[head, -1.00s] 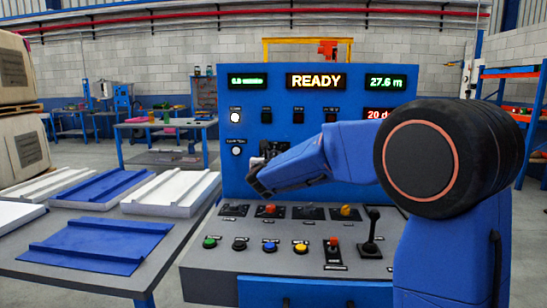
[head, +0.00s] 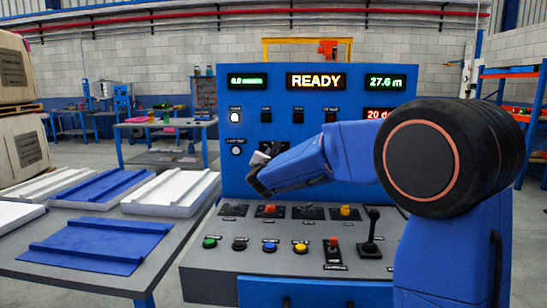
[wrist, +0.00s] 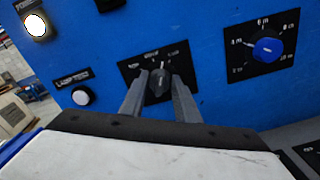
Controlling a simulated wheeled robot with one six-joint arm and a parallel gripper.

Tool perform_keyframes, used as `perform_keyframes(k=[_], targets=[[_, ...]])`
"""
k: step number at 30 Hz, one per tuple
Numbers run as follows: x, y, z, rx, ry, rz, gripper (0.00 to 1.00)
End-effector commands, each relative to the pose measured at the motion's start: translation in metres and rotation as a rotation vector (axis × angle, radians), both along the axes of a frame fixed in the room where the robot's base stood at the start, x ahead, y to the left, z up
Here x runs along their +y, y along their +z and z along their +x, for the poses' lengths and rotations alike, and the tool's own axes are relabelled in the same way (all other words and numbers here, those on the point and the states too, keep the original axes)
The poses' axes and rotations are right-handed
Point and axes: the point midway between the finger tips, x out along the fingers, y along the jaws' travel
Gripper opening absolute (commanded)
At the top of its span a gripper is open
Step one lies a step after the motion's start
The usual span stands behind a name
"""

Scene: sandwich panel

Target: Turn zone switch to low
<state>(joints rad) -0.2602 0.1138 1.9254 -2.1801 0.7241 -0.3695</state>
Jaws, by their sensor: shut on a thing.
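The zone switch (wrist: 160,86) is a dark rotary knob on a black label plate, set in the blue upright panel (wrist: 208,60). Its pale pointer mark looks turned roughly upward in the wrist view; the small labels around it are too blurred to read surely. My gripper (wrist: 161,80) has one grey finger on each side of the knob and is shut on it. In the head view my gripper (head: 262,166) is up against the lower left part of the panel and hides the knob.
A blue-capped dial (wrist: 267,48) sits right of the switch. Below, the sloping desk (head: 222,258) carries several buttons, a red-topped switch (head: 333,246) and a black lever (head: 371,230). A table with panels stands left.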

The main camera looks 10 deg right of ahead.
Motion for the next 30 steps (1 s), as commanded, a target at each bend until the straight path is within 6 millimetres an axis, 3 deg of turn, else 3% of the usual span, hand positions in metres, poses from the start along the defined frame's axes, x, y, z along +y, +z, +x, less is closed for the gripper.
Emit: perform_keyframes(k=[13,30], targets=[[-0.001,-0.0013,-0.0005,-0.086,0.0,0.269,0.06],[-0.0013,-0.0018,-0.0005,-0.107,0.0,0.333,0.06]])
